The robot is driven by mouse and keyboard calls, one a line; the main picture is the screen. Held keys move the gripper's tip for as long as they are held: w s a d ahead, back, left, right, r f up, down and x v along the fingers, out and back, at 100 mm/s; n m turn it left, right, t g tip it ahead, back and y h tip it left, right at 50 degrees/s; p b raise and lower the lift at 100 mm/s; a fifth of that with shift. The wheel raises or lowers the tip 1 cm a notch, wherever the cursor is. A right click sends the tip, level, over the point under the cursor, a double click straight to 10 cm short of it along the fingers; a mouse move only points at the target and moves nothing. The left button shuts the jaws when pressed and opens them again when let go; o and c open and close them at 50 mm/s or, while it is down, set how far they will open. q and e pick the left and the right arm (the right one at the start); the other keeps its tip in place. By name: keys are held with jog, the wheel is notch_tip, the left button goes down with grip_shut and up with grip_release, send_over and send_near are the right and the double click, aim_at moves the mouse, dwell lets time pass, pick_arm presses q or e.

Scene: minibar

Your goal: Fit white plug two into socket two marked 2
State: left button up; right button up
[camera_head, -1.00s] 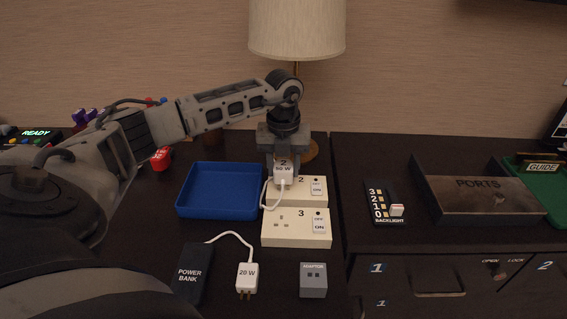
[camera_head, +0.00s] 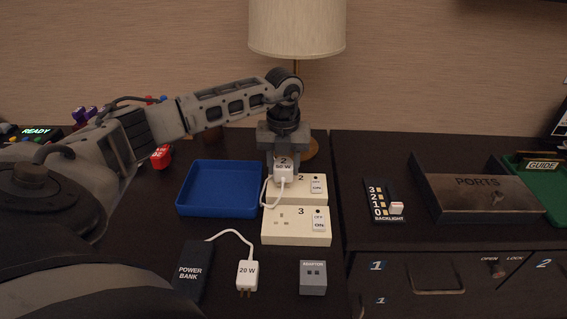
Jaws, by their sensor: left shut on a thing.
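White plug two (camera_head: 284,172), labelled 2 and 60 W or similar, is in my left gripper (camera_head: 282,158). The gripper points down and is shut on it. The plug is over the left part of the cream socket block marked 2 (camera_head: 312,187), whose holes are hidden behind plug and gripper. I cannot tell whether its pins are in the holes. A white cable hangs from the plug down the block's left side. Socket three (camera_head: 297,238), marked 3, lies in front with its holes bare. My right gripper is not in view.
A blue tray (camera_head: 219,214) lies left of the sockets. In front are a power bank (camera_head: 190,276), a white 20 W plug (camera_head: 247,275) and a grey adaptor (camera_head: 313,279). The lamp (camera_head: 297,30) stands behind. A backlight panel (camera_head: 377,191) and ports box (camera_head: 480,210) are right.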

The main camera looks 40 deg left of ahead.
aim_at(283, 174)
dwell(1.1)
pick_arm(q)
jog(key=shift+f+b, duration=0.6)
jog(key=shift+f, duration=0.85)
jog(key=o, duration=1.1)
jog(key=shift+f, duration=0.1)
jog(key=shift+r, duration=0.25)
notch_tip(283, 174, up, 11)
jog(key=shift+f, duration=0.1)
jog(key=shift+r, duration=0.4)
